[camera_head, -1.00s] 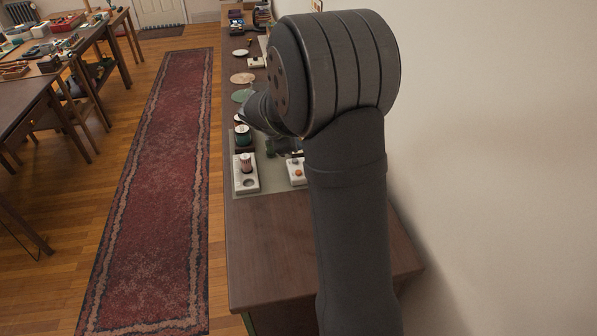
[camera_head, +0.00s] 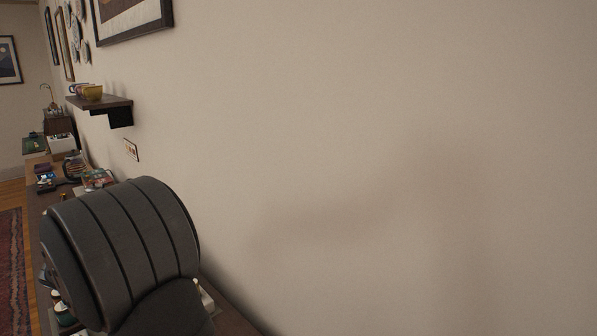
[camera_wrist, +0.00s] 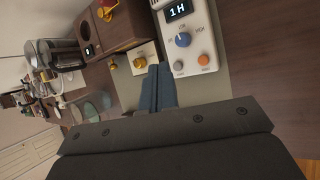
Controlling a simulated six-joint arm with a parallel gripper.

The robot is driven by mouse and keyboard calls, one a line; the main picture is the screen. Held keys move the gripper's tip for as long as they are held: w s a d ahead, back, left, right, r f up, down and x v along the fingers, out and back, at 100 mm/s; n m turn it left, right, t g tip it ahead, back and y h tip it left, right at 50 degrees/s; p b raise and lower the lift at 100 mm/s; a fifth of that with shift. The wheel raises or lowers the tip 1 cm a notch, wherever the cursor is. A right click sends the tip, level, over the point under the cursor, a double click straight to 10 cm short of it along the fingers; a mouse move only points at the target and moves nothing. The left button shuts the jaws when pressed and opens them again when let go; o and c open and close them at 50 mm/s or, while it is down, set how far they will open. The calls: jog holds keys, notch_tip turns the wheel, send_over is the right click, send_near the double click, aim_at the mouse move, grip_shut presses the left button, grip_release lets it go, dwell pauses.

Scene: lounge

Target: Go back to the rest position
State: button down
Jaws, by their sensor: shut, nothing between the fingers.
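My gripper (camera_wrist: 158,70) shows in the wrist view as two blue-grey fingers. They are shut together with nothing between them. The fingertips are beside a white device (camera_wrist: 187,38) with a "1H" display, a blue knob and grey and orange buttons. A small white plate with a brass knob (camera_wrist: 139,64) is just left of the fingertips. I cannot tell whether the fingers touch anything. In the head view my arm fills the lower left and hides most of the table; the gripper is not visible there.
A bare wall (camera_head: 380,150) fills most of the head view.

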jog(key=shift+f, duration=3.15)
notch_tip(320, 180, up, 6)
jog(key=w+f+m+g, duration=0.1)
jog(key=f+m, duration=0.1)
jog(key=m, duration=0.3)
jog(key=w+d+f+m+g, duration=0.1)
jog(key=m, duration=0.4)
jog(key=w+f+m+g, duration=0.1)
jog(key=f+m+g, duration=0.1)
jog(key=m, duration=0.3)
jog(key=shift+d+f, duration=0.3)
jog(key=m, duration=0.2)
jog(key=f+m+g, duration=0.1)
jog(key=m, duration=0.1)
jog(key=shift+w+f, duration=0.15)
jog(key=shift+w, duration=0.05)
jog(key=shift+m, duration=0.3)
